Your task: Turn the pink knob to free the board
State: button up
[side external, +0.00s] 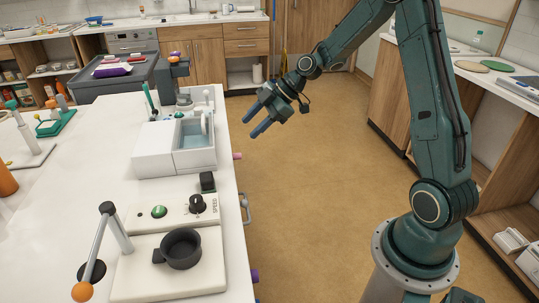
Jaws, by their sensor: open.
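A small pink knob (238,156) sticks out from the right edge of the white table, beside the white unit with the basin. My gripper (252,126) has two blue fingers, spread apart and empty. It hangs in the air near the table's right edge, and appears higher than the pink knob. It is not touching the knob. Which board the knob holds cannot be told from this view; the side face of the table is mostly hidden.
Along the same table edge are a metal handle (245,208) and a purple knob (254,275). On the table (60,195) stand a white basin unit (154,151), a panel with a black dial (198,204), a dark pan (181,248) and an orange-tipped lever (82,291). Floor beside the table is clear.

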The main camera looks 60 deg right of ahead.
aim_at(235, 155)
jog(key=shift+s+a+r+m+g+h, duration=0.15)
jog(key=shift+s+a+r+m+h, duration=0.1)
jog(key=shift+s+a+r, duration=0.35)
jog(key=shift+s+a+r+m+g+h, duration=0.15)
jog(key=shift+s+a+r+m, duration=0.1)
jog(key=shift+s+a+r, duration=0.35)
jog(key=shift+w+d, duration=0.2)
jog(key=shift+w, duration=0.1)
jog(key=w+d+f+m+g+h, duration=0.1)
jog(key=w+d+f, duration=0.3)
jog(key=d, duration=0.3)
jog(key=w+d+f+m+g, duration=0.1)
jog(key=w+d+f+m, duration=0.1)
jog(key=w+d+f, duration=0.3)
jog(key=shift+w+d+f+g+h, duration=0.15)
jog(key=shift+w+d+g+h, duration=0.25)
jog(key=shift+w+d, duration=0.75)
jog(key=shift+w+a, duration=0.15)
jog(key=shift+a, duration=0.05)
jog(key=x, duration=1.3)
jog(key=shift+w+a+f, duration=0.1)
jog(key=shift+f, duration=0.25)
jog(key=shift+c, duration=0.5)
